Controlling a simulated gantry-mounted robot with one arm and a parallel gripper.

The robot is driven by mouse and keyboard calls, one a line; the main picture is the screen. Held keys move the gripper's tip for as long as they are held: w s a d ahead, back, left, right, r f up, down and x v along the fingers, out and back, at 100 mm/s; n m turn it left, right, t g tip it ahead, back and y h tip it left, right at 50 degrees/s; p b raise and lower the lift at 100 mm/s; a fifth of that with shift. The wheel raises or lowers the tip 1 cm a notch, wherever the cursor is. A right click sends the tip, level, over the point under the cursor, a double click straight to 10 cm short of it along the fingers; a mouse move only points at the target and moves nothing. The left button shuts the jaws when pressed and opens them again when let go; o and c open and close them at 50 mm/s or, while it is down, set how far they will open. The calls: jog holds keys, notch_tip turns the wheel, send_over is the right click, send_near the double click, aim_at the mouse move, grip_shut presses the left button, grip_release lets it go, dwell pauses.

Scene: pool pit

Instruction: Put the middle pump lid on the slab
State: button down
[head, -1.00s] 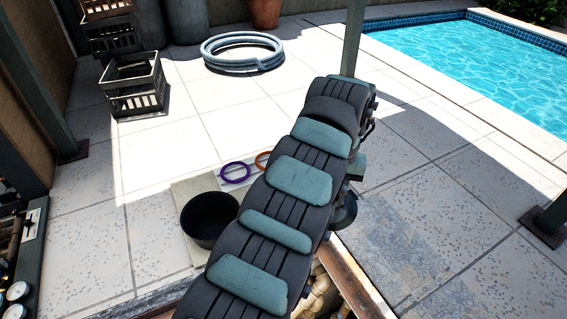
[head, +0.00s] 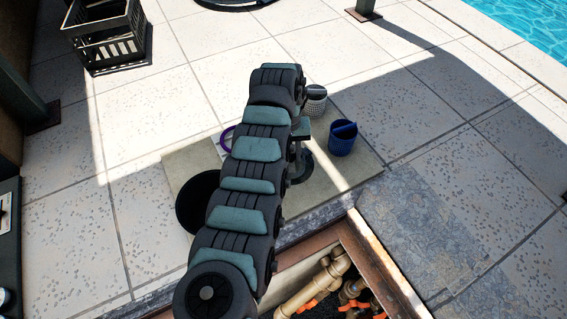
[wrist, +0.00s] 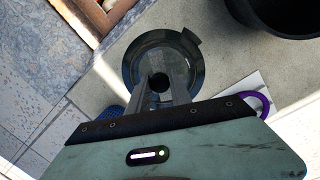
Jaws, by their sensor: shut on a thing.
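My gripper (wrist: 160,88) is shut on the pump lid (wrist: 135,66), a dark, see-through round lid with a tab on its rim. In the head view my arm hides most of the gripper, and a dark curved part of the lid (head: 303,167) shows just right of the arm. The slab (head: 335,178) is a flat beige plate beside the pit, and it also shows behind the lid in the wrist view (wrist: 222,75). The lid is over the slab; I cannot tell how high above it.
On the slab are a black bucket (head: 192,203), a purple ring (head: 226,139) partly behind my arm, a blue cup (head: 342,139) and a grey-white basket (head: 315,100). The open pit (head: 345,265) with pipes lies in front. Bare slab shows between lid and bucket.

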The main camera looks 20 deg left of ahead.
jog(key=a+f, duration=0.1)
jog(key=s+a+f, duration=0.1)
jog(key=shift+s+f, duration=0.15)
jog(key=shift+f, duration=0.25)
jog(key=shift+f+b, duration=1.85)
jog(key=shift+f, duration=0.9)
jog(key=shift+f+b, duration=0.35)
jog(key=shift+f, duration=0.2)
jog(key=c, duration=1.1)
grip_release()
